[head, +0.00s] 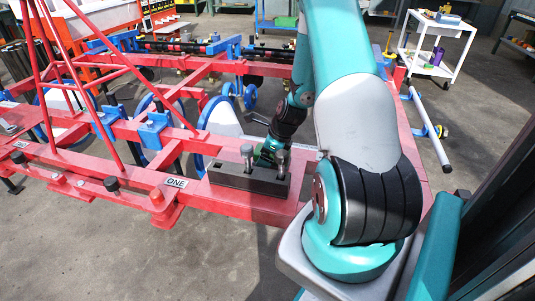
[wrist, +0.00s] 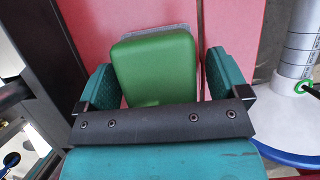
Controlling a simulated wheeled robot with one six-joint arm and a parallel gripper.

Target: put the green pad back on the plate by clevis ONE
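The green pad (wrist: 155,68) lies between the two teal fingers of my gripper (wrist: 162,80) in the wrist view. The left finger is close against the pad's left edge; a narrow strip of red shows between the pad and the right finger. A thin grey edge, perhaps of the plate (wrist: 155,32), shows just beyond the pad's far side, against the red frame. In the head view my gripper (head: 270,153) is low over the red frame, partly hidden behind a dark block. The label ONE (head: 176,182) is on the frame, left of that block.
The dark block (head: 245,180) with two upright metal pins stands on the red frame (head: 120,180), in front of my gripper. A blue-rimmed white wheel (head: 222,118) is behind it. A white cart (head: 437,45) stands at the back right. The grey floor at front left is clear.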

